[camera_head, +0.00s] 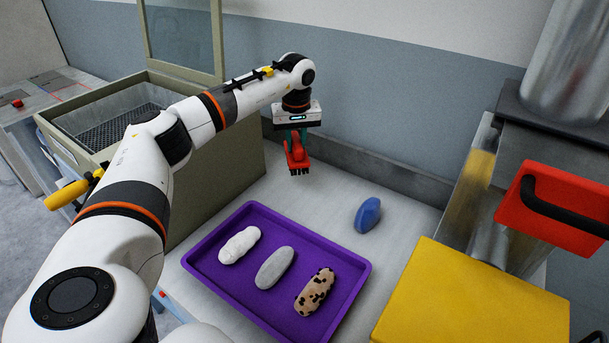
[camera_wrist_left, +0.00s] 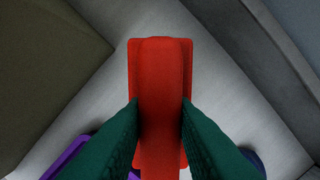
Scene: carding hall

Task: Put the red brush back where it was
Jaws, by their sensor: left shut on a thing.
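The red brush (camera_head: 296,154) is held in my left gripper (camera_head: 295,135), with its dark bristles pointing down. It appears to be above the grey table top, behind the purple tray; the exact height is hard to tell. In the left wrist view the red brush (camera_wrist_left: 160,90) lies between the two green fingers of my left gripper (camera_wrist_left: 160,125), which are shut on it from both sides. My right gripper is in neither view.
A purple tray (camera_head: 203,244) holds a white, a grey and a spotted roll. A blue oval object (camera_head: 368,215) stands right of it. An olive bin (camera_head: 217,156) is at left, the wall behind. A yellow box (camera_head: 470,300) and red handled part (camera_head: 540,215) are at right.

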